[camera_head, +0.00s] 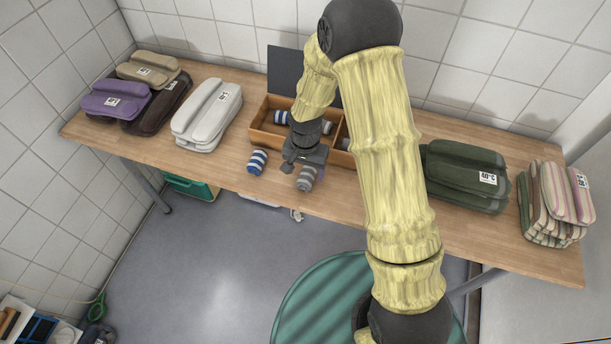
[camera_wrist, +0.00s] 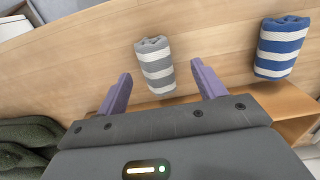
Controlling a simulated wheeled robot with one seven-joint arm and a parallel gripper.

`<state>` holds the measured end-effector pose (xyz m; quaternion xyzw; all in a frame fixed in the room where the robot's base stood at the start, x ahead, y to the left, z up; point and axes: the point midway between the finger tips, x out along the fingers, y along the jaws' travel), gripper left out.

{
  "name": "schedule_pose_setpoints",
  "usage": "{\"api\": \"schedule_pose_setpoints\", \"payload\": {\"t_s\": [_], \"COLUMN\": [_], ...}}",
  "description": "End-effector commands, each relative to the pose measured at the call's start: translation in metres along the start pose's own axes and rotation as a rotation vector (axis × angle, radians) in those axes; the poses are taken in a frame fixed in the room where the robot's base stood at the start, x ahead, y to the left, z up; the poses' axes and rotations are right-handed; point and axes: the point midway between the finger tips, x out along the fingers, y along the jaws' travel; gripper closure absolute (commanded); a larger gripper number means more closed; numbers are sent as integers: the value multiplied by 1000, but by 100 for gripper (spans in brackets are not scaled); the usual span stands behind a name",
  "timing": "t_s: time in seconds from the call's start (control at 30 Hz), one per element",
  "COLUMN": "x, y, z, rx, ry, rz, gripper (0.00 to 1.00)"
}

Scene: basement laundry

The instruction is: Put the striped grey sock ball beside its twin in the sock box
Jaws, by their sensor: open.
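The striped grey sock ball (camera_head: 307,179) lies on the wooden table near its front edge, outside the box. In the wrist view the grey-and-white sock ball (camera_wrist: 154,66) shows between and just past the fingertips. My gripper (camera_head: 303,163) is open above it; its two purple fingers (camera_wrist: 161,74) stand apart, with nothing clasped. The wooden sock box (camera_head: 262,126) with a dark raised lid (camera_head: 284,71) is behind my gripper. A blue striped roll (camera_head: 282,117) lies inside it. My arm hides much of the box, so I cannot clearly make out the grey twin.
A blue striped sock ball (camera_head: 257,161) lies left of the grey one, also in the wrist view (camera_wrist: 281,47). Folded stacks stand around: white (camera_head: 206,112), purple (camera_head: 113,101), green (camera_head: 464,176) and striped (camera_head: 556,202). The front table strip is otherwise clear.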

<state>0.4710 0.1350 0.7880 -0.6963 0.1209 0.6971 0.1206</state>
Motion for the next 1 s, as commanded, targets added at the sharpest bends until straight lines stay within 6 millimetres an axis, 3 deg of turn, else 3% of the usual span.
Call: {"api": "schedule_pose_setpoints", "payload": {"t_s": [0.17, 0.67, 0.7, 0.93, 1.0], "x": [18, 18, 18, 18, 18], "y": [0, 0, 0, 0, 0], "z": [0, 0, 0, 0, 0], "rx": [-1, 0, 0, 0, 0], "ry": [1, 1, 1, 1, 1], "rz": [0, -1, -1, -1, -1], "gripper": [31, 31, 33, 78, 83]}}
